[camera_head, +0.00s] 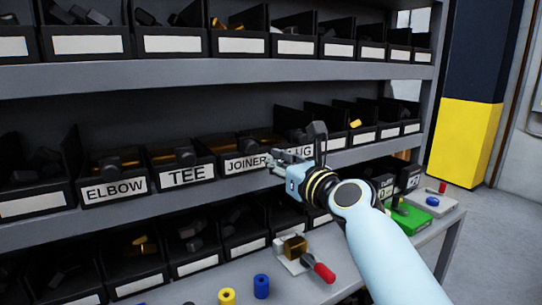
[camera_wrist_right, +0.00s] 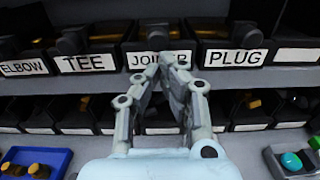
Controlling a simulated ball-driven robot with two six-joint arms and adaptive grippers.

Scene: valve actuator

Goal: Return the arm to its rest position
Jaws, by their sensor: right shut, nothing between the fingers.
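My right arm reaches in from the lower right in the head view. Its gripper (camera_head: 277,162) is in front of the middle shelf, near the bins labelled JOINER (camera_head: 246,163) and PLUG (camera_head: 302,153). In the right wrist view the gripper (camera_wrist_right: 157,66) has its fingers together with nothing between them, and they overlap the JOINER label. The PLUG bin label (camera_wrist_right: 235,57) is to their right and the TEE bin label (camera_wrist_right: 86,64) to their left. My left gripper is not in view.
The shelf rack (camera_head: 200,74) holds rows of black bins. The ELBOW bin (camera_head: 115,190) is at the left. Below stand a vise with a red handle (camera_head: 324,272), blue (camera_head: 261,286) and yellow (camera_head: 227,296) cylinders, and a green object (camera_head: 417,205). A blue tray (camera_wrist_right: 50,158) shows in the wrist view.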

